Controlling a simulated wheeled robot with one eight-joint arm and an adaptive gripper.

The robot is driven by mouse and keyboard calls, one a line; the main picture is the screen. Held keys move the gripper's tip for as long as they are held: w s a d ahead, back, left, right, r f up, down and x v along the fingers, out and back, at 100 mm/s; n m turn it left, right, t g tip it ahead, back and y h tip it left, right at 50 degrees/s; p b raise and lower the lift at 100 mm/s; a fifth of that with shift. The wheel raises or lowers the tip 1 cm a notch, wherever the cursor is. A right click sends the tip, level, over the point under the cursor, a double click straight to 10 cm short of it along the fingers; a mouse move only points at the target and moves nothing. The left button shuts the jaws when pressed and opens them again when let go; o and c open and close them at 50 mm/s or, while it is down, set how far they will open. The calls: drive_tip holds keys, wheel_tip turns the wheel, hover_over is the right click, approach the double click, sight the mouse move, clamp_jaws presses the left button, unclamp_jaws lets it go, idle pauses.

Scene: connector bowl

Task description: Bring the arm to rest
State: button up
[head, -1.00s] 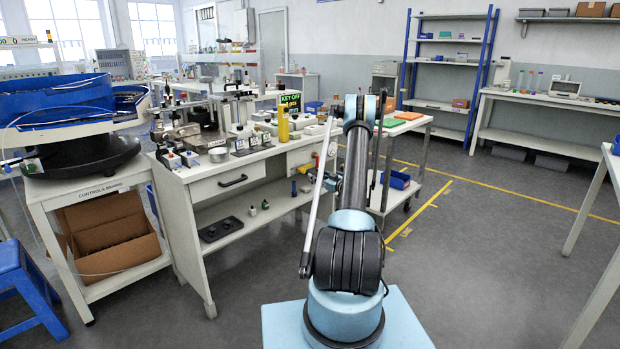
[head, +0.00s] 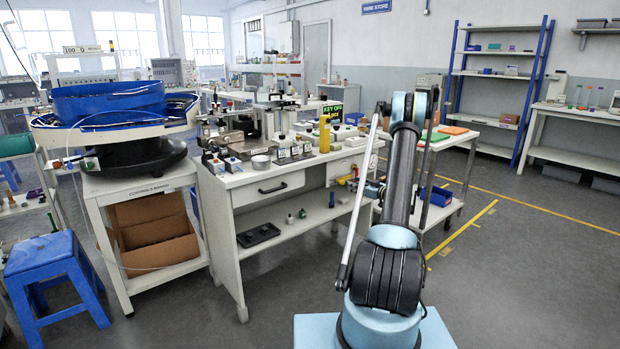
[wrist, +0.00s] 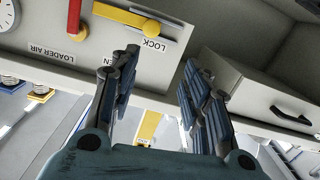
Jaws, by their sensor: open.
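My arm (head: 402,180) reaches forward from my body in the head view, with its far end beside the bench's right end. My gripper (wrist: 160,72) is open in the wrist view, its two dark jointed fingers well apart. I see nothing held between them. Beyond the fingers is a pale panel (wrist: 65,45) with a yellow lever (wrist: 128,17) marked LOCK and a "LOADER AIR" label. The panel's distance from the fingertips is unclear. In the head view the arm's links hide much of the gripper.
The white bench (head: 215,205) carries fixtures and a yellow bottle (head: 324,134). A trolley (head: 455,150) with green and orange trays stands behind my arm. A blue bowl feeder (head: 110,100) and blue stool (head: 55,265) are left. The floor (head: 530,270) at right is open.

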drive_tip(key=s+a+r+m+g+h, duration=0.2)
drive_tip(key=s+a+r+g, duration=0.4)
drive_tip(key=s+a+r, duration=0.85)
drive_tip(key=s+a+r+g+h, duration=0.1)
drive_tip(key=s+a+r, duration=0.15)
drive_tip(key=s, duration=0.95)
drive_tip(key=s+m+g+h, duration=0.3)
drive_tip(key=s, duration=1.7)
drive_tip(key=s+d+f+m+h, duration=0.1)
drive_tip(key=s+f, duration=0.3)
drive_tip(key=s, duration=0.4)
drive_tip(key=s+d+f+m+g+h, duration=0.1)
drive_tip(key=s+d+f+m+h, duration=0.1)
drive_tip(key=s, duration=0.7)
drive_tip(key=d+f+h, duration=0.1)
drive_tip(key=d, duration=0.1)
drive_tip(key=shift+s+d+f, duration=0.3)
drive_tip(key=shift+f, duration=0.05)
drive_tip(key=shift+w+f+g, duration=0.2)
drive_tip(key=shift+w+g, duration=0.1)
drive_tip(key=shift+w, duration=0.2)
